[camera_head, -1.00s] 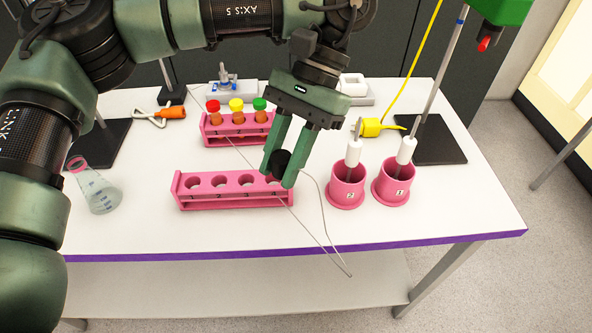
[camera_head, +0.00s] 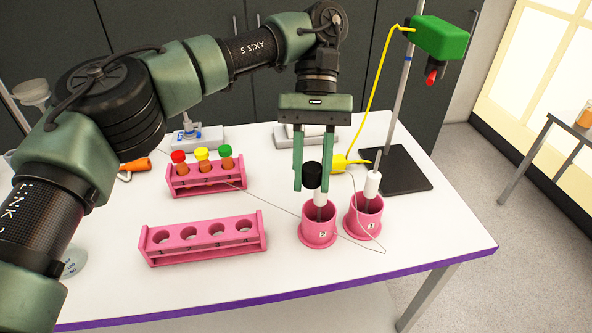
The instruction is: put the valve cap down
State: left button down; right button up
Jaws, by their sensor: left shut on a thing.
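The black valve cap (camera_head: 312,173) is held between the fingertips of my left gripper (camera_head: 312,181), which points down and is shut on it. In the picture the cap is over the pink holder marked 2 (camera_head: 318,236) and partly covers the top of the white-handled tool (camera_head: 320,198) standing in it. I cannot tell whether the cap touches that tool. My right gripper is not in view.
The holder marked 1 (camera_head: 363,226) stands just to the right with another white-handled tool. An empty pink rack (camera_head: 206,254) is at the left front; a rack (camera_head: 206,190) with red, yellow and green capped tubes is behind it. A thin wire (camera_head: 275,203) crosses the table.

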pick_arm(q)
jog(key=s+a+f, duration=0.3)
jog(key=a+f, duration=0.2)
jog(key=a, duration=0.1)
jog(key=s+a+f, duration=0.3)
jog(key=a+f, duration=0.2)
jog(key=a, duration=0.1)
jog(key=s+a+f, duration=0.3)
jog(key=a+f, duration=0.2)
jog(key=a, duration=0.2)
jog(key=shift+s, duration=0.4)
